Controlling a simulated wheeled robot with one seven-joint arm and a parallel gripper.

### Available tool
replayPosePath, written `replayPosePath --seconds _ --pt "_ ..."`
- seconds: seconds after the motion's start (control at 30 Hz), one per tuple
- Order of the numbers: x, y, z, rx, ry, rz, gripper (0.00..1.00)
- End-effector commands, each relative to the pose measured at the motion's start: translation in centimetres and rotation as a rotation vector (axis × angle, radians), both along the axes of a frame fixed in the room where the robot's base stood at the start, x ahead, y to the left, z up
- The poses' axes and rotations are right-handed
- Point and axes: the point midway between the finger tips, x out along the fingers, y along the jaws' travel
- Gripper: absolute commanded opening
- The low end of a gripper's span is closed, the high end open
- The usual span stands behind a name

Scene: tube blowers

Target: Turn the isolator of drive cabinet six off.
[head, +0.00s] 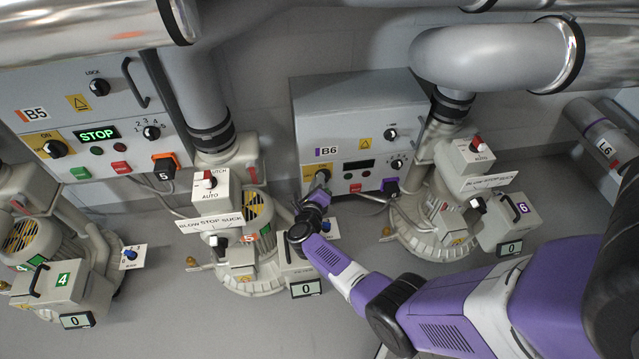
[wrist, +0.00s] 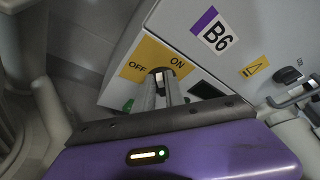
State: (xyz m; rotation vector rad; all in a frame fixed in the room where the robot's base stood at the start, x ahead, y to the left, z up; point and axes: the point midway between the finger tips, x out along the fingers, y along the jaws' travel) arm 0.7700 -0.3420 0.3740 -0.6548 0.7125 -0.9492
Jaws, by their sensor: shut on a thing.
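Drive cabinet B6 (head: 375,100) is a grey box on the wall, marked with a purple-striped B6 label; the label (wrist: 216,35) also shows in the wrist view. My gripper (head: 319,188) reaches this plate from below. In the wrist view its two fingers (wrist: 160,88) are shut on the black isolator knob (wrist: 158,75). The fingers hide most of the knob, so I cannot tell which way it points. The cabinet's display (head: 358,164) is dark.
Cabinet B5 (head: 90,100) stands to the left with a lit STOP display. Blower units stand on the floor left (head: 220,215) and right (head: 465,200) of my gripper. A large pipe (head: 490,55) runs above B6.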

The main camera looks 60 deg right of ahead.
Motion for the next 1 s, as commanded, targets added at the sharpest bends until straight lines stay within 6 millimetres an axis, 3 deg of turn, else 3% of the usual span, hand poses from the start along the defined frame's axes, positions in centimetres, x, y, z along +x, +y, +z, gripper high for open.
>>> replayPosePath --seconds 0.4,0.93,0.97,1.0 --pt "0.21 0.26 -0.65 -0.114 0.131 0.001 0.00" --pt "0.18 0.27 -0.63 -0.126 0.145 0.001 0.00" --pt "0.17 0.27 -0.64 -0.126 0.145 0.001 0.20" --pt "0.18 0.26 -0.63 -0.126 0.145 0.001 0.28"
